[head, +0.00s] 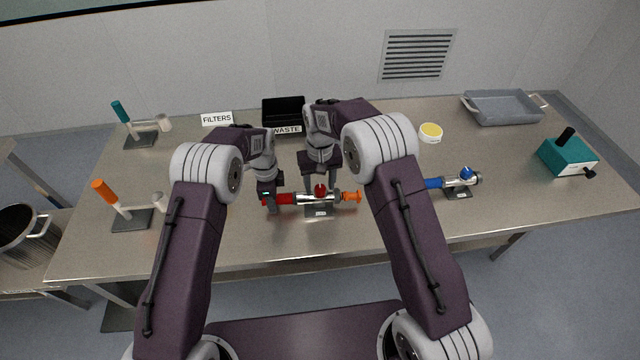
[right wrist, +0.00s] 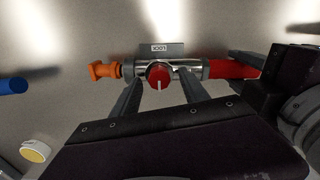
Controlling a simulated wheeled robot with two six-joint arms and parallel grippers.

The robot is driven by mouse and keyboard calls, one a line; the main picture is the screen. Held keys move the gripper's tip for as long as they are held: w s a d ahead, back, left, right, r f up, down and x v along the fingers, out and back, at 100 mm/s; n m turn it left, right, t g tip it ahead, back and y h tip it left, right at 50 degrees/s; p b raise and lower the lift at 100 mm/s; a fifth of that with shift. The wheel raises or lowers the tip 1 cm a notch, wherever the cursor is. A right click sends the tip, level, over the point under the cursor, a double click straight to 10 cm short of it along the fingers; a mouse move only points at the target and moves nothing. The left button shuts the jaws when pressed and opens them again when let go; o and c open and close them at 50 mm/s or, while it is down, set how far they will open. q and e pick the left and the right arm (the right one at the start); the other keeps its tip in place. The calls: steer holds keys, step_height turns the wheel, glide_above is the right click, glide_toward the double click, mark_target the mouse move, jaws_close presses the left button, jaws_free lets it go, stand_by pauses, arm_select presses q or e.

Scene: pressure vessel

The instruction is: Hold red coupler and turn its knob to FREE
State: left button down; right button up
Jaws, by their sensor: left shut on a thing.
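The red coupler (head: 300,198) is a metal body on a small stand, with a red sleeve at the left and an orange end piece (head: 352,196) at the right. My left gripper (head: 271,203) is shut on its red sleeve (right wrist: 228,69). The red knob (head: 320,190) is on top of the body. In the right wrist view the knob (right wrist: 159,75) shows a white line pointing to the picture's bottom. My right gripper (right wrist: 160,92) is open above the coupler, one finger each side of the knob, with visible gaps. A small plate (right wrist: 162,48) behind carries upside-down lettering, apparently LOCK.
A blue coupler (head: 452,181) stands to the right. Orange-handled (head: 128,212) and teal-handled (head: 140,130) fixtures stand at the left. The black WASTE bin (head: 284,108), yellow-topped tub (head: 430,131), grey tray (head: 503,108) and teal box (head: 568,157) stand around the back and right.

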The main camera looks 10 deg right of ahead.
mark_target(320, 188)
step_height(320, 188, up, 12)
stand_by(0.6)
arm_select(q)
steer(key=c, duration=0.9)
jaws_free()
steer(key=shift+c, duration=0.2)
step_height(320, 188, up, 12)
